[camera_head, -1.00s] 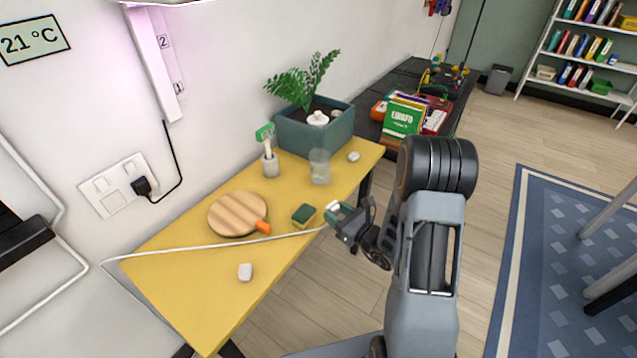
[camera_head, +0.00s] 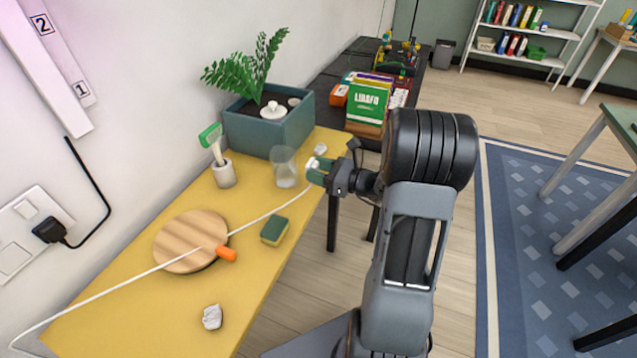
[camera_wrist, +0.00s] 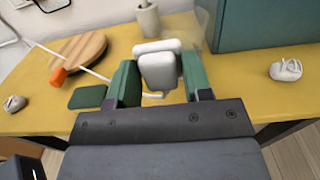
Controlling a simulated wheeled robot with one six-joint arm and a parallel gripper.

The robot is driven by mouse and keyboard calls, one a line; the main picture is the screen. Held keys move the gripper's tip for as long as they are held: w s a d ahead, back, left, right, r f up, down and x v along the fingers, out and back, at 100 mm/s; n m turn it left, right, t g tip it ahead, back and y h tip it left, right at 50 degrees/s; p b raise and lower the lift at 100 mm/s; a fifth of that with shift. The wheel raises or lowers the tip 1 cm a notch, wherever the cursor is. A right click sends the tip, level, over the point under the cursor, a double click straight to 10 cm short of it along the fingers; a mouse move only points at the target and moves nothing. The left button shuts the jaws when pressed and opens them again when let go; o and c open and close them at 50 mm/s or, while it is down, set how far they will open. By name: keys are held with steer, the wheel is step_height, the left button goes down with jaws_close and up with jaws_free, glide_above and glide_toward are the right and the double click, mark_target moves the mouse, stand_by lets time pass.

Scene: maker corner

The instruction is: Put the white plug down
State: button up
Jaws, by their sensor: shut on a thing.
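The white plug (camera_wrist: 158,68) is between the green-padded fingers of my gripper (camera_wrist: 156,84) in the wrist view. In the head view my gripper (camera_head: 318,172) is shut on it at the right edge of the yellow table (camera_head: 130,313), near the glass. A white cord (camera_head: 260,218) runs from the gripper across the table and over the round wooden board to the lower left. The plug is mostly hidden by the fingers in the head view. I cannot tell whether it touches the table.
Near the gripper are a clear glass (camera_head: 284,168), a teal planter (camera_head: 268,132) and a small white lump (camera_head: 320,150). A sponge (camera_head: 274,231), an orange-handled wooden board (camera_head: 190,240), a brush holder (camera_head: 224,175) and another white lump (camera_head: 212,317) stand around. The table's front left is mostly clear.

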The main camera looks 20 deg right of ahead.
glide_above(319, 188)
step_height(319, 188, down, 5)
steer(key=shift+s+a+f, duration=0.1)
steer(key=shift+f, duration=0.1)
steer(key=shift+w+f+b, duration=0.2)
steer(key=shift+f+b, duration=0.2)
steer(key=shift+f, duration=1.35)
steer(key=shift+f, duration=0.15)
steer(key=o, duration=1.2)
